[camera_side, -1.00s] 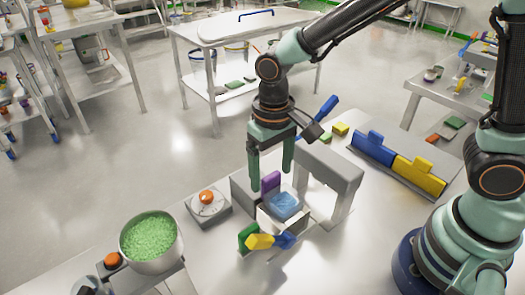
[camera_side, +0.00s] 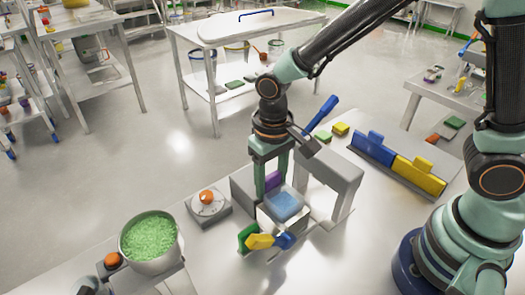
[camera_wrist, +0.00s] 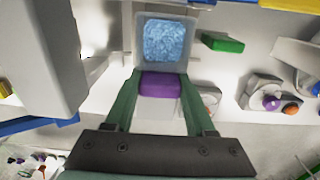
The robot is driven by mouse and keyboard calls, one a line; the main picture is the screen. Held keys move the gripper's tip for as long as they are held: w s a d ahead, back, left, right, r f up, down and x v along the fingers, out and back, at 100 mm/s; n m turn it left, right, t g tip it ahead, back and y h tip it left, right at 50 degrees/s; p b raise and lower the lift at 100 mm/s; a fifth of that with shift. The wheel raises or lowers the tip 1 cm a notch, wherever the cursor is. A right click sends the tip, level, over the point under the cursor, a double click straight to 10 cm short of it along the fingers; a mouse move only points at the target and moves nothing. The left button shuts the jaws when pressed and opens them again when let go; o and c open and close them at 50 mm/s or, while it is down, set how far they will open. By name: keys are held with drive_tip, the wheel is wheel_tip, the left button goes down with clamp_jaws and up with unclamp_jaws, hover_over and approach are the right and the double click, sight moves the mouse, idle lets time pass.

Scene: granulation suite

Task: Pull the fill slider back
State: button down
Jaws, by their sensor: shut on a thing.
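A purple block (camera_side: 273,179), apparently the handle of the fill slider, stands behind a pale box of blue granules (camera_side: 286,205) on the white table. My gripper (camera_side: 271,187) points down with one finger on either side of the purple block. In the wrist view my gripper (camera_wrist: 160,80) is shut on the purple block (camera_wrist: 160,85), which fills the gap between the green fingers. The box of blue granules (camera_wrist: 190,58) lies just beyond it there. The fingers partly cover the purple block in the side view, and the slider's track is hidden.
A grey arch (camera_side: 338,168) stands close on the right. A round dial with an orange knob (camera_side: 207,197) is on the left. Green, yellow and blue levers (camera_side: 260,241) are in front. A pot of green granules (camera_side: 150,262) stands front left.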

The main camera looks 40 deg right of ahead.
drive_tip(key=w, duration=1)
drive_tip(key=shift+w, duration=0.1)
drive_tip(key=shift+c, duration=1.2)
unclamp_jaws()
wheel_tip(320, 180, up, 12)
